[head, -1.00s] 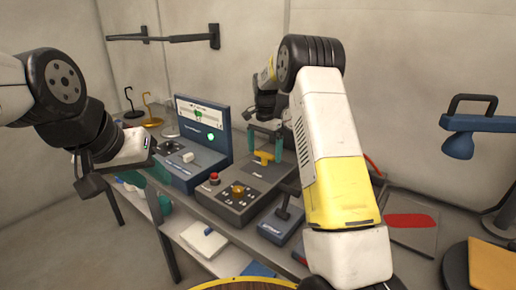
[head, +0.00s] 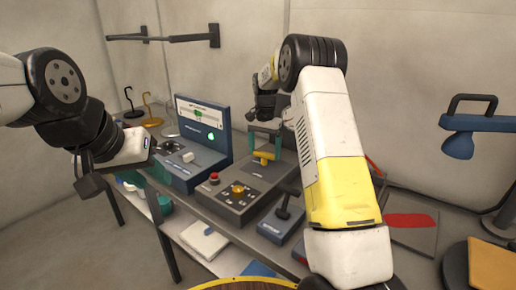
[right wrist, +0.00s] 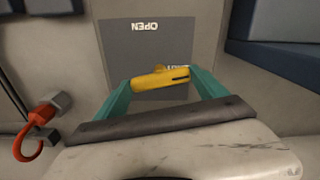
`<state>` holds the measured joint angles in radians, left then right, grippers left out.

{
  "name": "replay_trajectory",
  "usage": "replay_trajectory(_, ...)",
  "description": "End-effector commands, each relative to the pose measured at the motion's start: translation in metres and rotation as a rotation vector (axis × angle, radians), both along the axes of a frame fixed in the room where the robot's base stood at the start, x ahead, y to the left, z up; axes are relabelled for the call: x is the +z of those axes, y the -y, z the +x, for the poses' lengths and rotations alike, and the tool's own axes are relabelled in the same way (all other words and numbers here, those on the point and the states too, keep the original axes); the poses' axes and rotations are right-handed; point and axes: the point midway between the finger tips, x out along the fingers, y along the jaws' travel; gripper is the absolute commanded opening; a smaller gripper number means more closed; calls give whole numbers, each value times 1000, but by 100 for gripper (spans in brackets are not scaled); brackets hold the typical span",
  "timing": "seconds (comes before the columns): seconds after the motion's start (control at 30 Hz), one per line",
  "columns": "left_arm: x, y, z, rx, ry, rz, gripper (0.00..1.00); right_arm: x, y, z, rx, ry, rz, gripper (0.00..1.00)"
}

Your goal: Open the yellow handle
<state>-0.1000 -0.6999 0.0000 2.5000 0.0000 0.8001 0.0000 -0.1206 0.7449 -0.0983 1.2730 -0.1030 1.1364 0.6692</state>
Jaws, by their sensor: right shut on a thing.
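The yellow handle (head: 263,156) is on a grey panel on the bench in the head view. In the right wrist view the handle (right wrist: 160,79) lies slightly tilted between the two teal fingers of my right gripper (right wrist: 163,86), which is shut on it. The same gripper (head: 265,143) reaches down over the handle in the head view. An upside-down OPEN label (right wrist: 158,27) shows on the plate beyond it; another label is partly hidden by the handle. My left gripper (head: 157,172) hangs at the bench's left front, away from the handle; its fingers are only partly visible.
A blue console (head: 203,130) with a green light stands left of the handle. A grey box (head: 237,195) with a red button and yellow knob is in front. A black lever (head: 284,207) stands nearby. A red hook (right wrist: 30,140) shows in the right wrist view.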

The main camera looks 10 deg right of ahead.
Motion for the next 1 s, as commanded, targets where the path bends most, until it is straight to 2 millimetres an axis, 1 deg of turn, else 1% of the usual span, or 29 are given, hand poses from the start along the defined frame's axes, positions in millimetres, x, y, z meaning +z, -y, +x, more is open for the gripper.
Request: replay_trajectory(1.0, 0, 0, 0, 0, 0, 0, 36, 2, 0, 1, 958, 3, 1, 41)
